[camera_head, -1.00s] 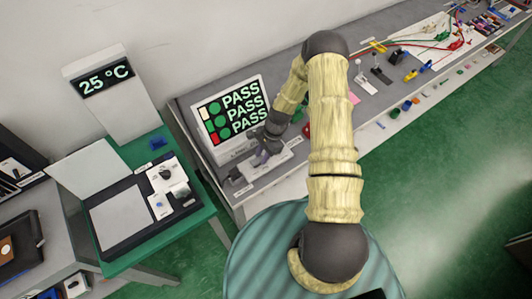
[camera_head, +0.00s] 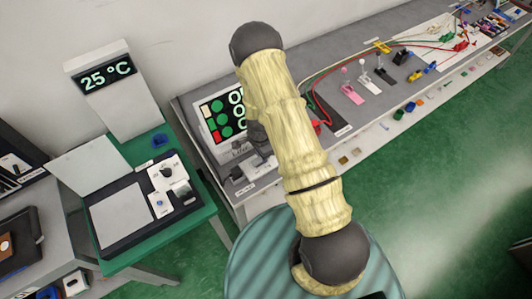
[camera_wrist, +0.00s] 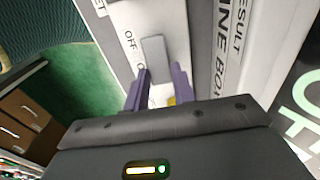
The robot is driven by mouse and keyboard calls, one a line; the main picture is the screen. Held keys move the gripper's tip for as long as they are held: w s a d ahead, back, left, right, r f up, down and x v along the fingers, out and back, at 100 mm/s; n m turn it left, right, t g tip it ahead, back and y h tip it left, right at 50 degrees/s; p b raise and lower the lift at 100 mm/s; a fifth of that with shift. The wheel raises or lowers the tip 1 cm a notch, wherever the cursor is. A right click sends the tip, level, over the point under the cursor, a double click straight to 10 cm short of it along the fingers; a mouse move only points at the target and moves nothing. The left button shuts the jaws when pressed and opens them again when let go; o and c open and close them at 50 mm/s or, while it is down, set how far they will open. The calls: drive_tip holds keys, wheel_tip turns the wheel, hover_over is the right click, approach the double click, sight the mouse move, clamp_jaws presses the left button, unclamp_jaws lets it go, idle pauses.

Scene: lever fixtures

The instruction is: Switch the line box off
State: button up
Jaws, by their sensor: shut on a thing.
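The line box (camera_head: 240,172) is a white unit on the bench, partly hidden behind my arm in the head view. In the wrist view its panel (camera_wrist: 205,35) carries the words LINE BOX, and OFF stands beside a grey lever (camera_wrist: 153,48). A second label below OFF is mostly covered. My gripper (camera_wrist: 162,72) has its two purple fingers shut on the lever's sides. The screen (camera_head: 211,125) behind the box shows green and red marks and large letters starting with O; my arm hides the rest.
A green table (camera_head: 150,235) with a black-framed board stands to the left. To the right along the bench lie a pink lever fixture (camera_head: 351,94), other small fixtures and red cables (camera_head: 322,115). Green floor is open in front.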

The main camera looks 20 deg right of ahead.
sight(259, 158)
drive_tip(key=shift+w+a+r, duration=0.1)
drive_tip(key=shift+w+a, duration=0.1)
drive_tip(key=shift+w, duration=0.1)
drive_tip(key=o, duration=1)
drive_tip(key=shift+s+d, duration=0.1)
drive_tip(key=shift+d, duration=0.05)
drive_tip(key=shift+r, duration=0.35)
drive_tip(key=r+b, duration=0.1)
drive_tip(key=r, duration=0.4)
drive_tip(key=r+b, duration=0.1)
drive_tip(key=r, duration=0.5)
drive_tip(key=a+r+b, duration=0.1)
drive_tip(key=r, duration=0.4)
drive_tip(key=shift+s+r, duration=0.1)
drive_tip(key=shift+r, duration=0.2)
